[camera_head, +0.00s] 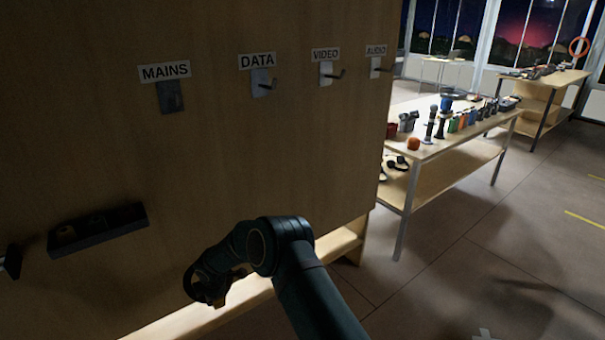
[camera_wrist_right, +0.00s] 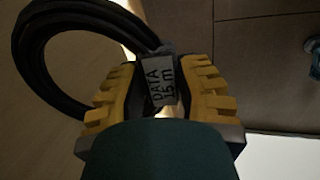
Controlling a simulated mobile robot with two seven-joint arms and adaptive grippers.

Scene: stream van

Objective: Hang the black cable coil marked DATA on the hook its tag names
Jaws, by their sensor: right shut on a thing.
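My right gripper (camera_wrist_right: 160,105) is shut on the black cable coil (camera_wrist_right: 75,45) beside its white tag (camera_wrist_right: 158,84), which reads DATA 15 m. In the head view, my right gripper (camera_head: 222,287) is low in front of the wooden panel, below and left of the DATA hook. The coil there is dark and hard to tell from the gripper. The DATA hook (camera_head: 266,83) sticks out from a pale plate under the DATA label (camera_head: 257,60) and is empty.
The MAINS plate (camera_head: 170,97) is left of the DATA hook. The VIDEO hook (camera_head: 332,74) and AUDIO hook (camera_head: 379,68) are to its right, both empty. A dark tray (camera_head: 98,232) is fixed low on the panel. A table (camera_head: 450,133) with several items stands at right.

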